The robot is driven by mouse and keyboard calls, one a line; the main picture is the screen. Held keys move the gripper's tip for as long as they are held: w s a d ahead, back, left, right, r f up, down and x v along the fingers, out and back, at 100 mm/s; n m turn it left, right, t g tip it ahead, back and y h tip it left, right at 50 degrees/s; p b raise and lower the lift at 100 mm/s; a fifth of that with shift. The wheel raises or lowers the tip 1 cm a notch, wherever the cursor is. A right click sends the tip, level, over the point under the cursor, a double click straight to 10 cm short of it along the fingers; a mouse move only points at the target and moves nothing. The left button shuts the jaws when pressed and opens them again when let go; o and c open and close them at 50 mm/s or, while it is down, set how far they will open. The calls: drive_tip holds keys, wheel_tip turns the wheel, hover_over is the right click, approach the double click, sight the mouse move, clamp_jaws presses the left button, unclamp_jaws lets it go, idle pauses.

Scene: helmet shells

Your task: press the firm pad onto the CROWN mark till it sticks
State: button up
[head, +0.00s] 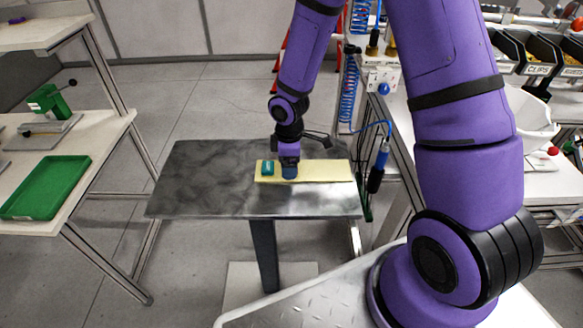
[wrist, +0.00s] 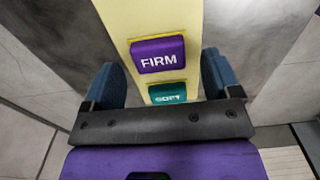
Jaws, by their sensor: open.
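The firm pad (wrist: 158,55) is a purple block lettered FIRM, lying on a pale yellow strip (head: 325,170) on the metal table. In the wrist view it sits between and slightly beyond the two blue fingers of my gripper (wrist: 162,70), which is open and empty. In the head view my gripper (head: 289,172) points down over the strip and hides the firm pad. The teal pad lettered SOFT (wrist: 167,93) lies nearer my palm and is partly covered by it; it also shows in the head view (head: 267,168).
The dark metal table (head: 200,190) is otherwise bare. A bench with a green tray (head: 47,188) stands at the left. A blue-handled tool (head: 379,165) hangs on a coiled hose right of the table. A bench with bins (head: 540,55) and a white bowl-like shape (head: 530,120) is at the right.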

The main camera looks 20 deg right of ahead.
drive_tip(key=shift+f, duration=0.5)
drive_tip(key=c, duration=1)
drive_tip(key=shift+r, duration=0.2)
